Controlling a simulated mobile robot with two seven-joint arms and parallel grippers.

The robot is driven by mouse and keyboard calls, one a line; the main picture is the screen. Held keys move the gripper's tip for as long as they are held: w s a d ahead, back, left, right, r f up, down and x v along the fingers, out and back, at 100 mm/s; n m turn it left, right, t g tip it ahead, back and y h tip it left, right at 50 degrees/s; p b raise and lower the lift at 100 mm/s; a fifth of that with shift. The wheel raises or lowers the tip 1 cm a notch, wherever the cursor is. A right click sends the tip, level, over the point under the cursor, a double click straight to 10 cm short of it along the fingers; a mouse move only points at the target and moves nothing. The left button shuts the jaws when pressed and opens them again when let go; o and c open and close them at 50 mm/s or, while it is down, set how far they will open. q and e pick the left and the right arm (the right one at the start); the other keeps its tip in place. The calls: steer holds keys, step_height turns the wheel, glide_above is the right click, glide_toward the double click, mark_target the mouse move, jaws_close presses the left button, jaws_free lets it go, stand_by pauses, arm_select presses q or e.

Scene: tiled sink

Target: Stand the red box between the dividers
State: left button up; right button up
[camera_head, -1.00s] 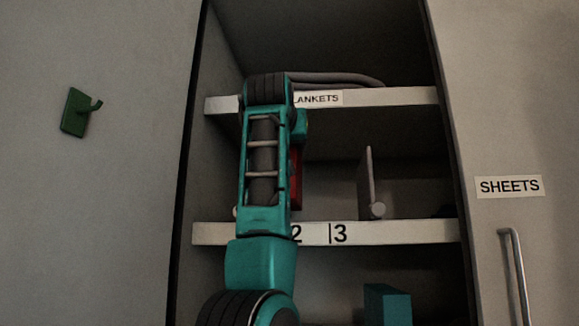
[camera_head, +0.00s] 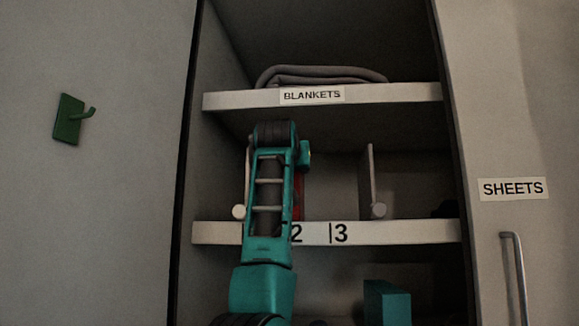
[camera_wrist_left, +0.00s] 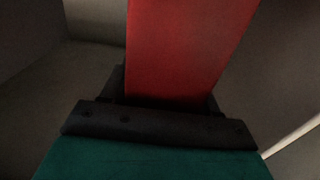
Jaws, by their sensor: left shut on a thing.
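The red box (camera_wrist_left: 185,45) is held in my left gripper (camera_wrist_left: 165,100), which is shut on it in the left wrist view. In the head view only a thin strip of the red box (camera_head: 299,195) shows to the right of my teal left arm, over the middle shelf. My arm hides the rest of it and the gripper. One divider (camera_head: 368,178) stands upright on the middle shelf, right of the box. Another divider (camera_head: 248,180) shows partly at the left of my arm. I cannot tell whether the box touches the shelf. My right gripper is not in view.
The middle shelf's front edge (camera_head: 400,232) carries the numbers 2 and 3. A folded blanket (camera_head: 320,76) lies on the top shelf (camera_head: 400,94). A teal box (camera_head: 387,303) stands below. A dark object (camera_head: 446,210) sits at the shelf's right end. A door handle (camera_head: 516,275) is at right.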

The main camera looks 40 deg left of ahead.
arm_select(q)
steer(key=o, duration=1.3)
steer(key=shift+f, duration=0.15)
steer(key=shift+b+v, duration=1.95)
steer(key=shift+v, duration=4.1)
